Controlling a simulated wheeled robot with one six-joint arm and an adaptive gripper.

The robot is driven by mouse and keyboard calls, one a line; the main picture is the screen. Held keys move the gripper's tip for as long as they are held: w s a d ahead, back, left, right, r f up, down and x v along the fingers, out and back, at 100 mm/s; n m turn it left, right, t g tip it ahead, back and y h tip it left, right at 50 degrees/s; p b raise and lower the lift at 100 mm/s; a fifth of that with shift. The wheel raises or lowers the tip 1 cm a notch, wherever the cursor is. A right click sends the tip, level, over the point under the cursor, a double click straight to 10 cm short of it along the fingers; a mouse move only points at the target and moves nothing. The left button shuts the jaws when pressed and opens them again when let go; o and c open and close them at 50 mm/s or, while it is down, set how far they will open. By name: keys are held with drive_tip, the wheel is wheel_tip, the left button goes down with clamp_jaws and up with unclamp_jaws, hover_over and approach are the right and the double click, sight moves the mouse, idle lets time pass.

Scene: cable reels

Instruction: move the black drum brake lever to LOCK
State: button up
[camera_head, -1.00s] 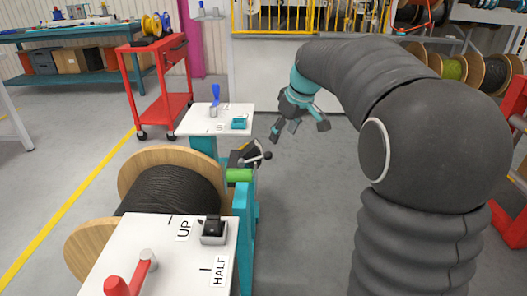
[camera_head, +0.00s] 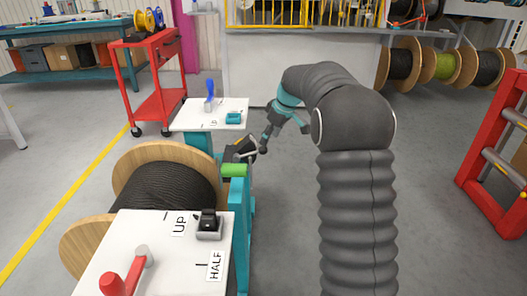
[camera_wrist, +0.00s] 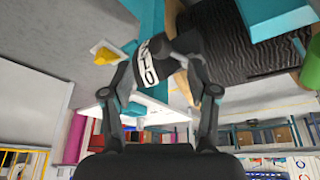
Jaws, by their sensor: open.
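The black cable drum (camera_head: 165,185) sits in its teal stand at the left. On the stand's far side is a dark brake housing (camera_head: 238,151) with a metal lever (camera_head: 248,155) ending in a black knob (camera_head: 263,150). My gripper (camera_head: 285,138) is open just above and right of the knob, with one finger close to it. Contact cannot be told. In the wrist view a dark rounded part with a white lettered band (camera_wrist: 152,66) lies between or just beyond my open fingers. The lettering is only partly readable, and the lever itself is hard to make out there.
A near white panel (camera_head: 150,255) has a red handle (camera_head: 122,283), a black switch (camera_head: 208,222) and UP and HALF labels. A far white panel (camera_head: 190,112) carries a blue lever (camera_head: 210,92). A red cart (camera_head: 152,85) stands behind. Floor right of the stand is clear.

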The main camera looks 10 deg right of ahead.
sight(264, 150)
drive_tip(key=x, duration=0.7)
drive_tip(key=shift+w+a+f, duration=0.1)
drive_tip(key=shift+f, duration=0.25)
clamp_jaws()
